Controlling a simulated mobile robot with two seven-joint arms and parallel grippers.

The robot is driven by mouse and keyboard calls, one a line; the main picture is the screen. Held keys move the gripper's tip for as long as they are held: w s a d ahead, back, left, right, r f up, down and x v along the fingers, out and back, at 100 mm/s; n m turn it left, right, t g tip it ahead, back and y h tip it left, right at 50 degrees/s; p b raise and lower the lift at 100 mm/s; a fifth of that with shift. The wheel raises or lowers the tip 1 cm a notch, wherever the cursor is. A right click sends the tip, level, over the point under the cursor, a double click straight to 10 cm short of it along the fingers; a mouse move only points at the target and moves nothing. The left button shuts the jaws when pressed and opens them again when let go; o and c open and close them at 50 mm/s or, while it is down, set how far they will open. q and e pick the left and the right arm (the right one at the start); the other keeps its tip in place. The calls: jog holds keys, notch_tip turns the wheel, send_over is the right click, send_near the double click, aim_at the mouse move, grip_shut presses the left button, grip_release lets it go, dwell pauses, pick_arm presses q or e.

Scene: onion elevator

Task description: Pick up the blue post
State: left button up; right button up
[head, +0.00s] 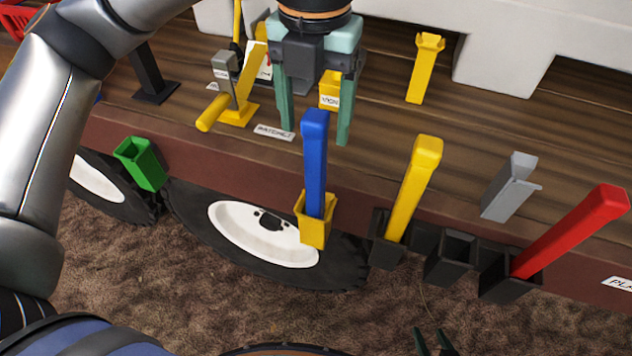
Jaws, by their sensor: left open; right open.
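The blue post (315,165) stands upright with its lower end in a yellow socket (314,232) on the side of the wooden bed. My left gripper (315,134) is open, with its green fingers pointing down. In the head view one finger shows on each side of the post's top; I cannot tell whether the top is between them in depth. No contact is visible. My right gripper (433,343) shows only as two parted dark fingertips at the bottom edge. It is open and apart from the post.
A yellow post (415,185) and a red post (575,230) stand in black sockets at right. An empty green socket (143,165) is at left. A grey post (511,187) and a yellow ratchet tool (235,100) are on the wooden bed (380,120). A wheel (240,235) is below.

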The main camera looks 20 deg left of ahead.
aim_at(316, 152)
pick_arm(q)
jog(key=shift+s+d+f+p, duration=0.1)
jog(key=shift+f+p, duration=0.15)
jog(key=shift+f, duration=1.2)
jog(key=shift+s+f+p, duration=0.1)
jog(key=shift+f+p, duration=0.15)
jog(key=shift+f, duration=1.15)
grip_shut()
jog(key=shift+r, duration=0.1)
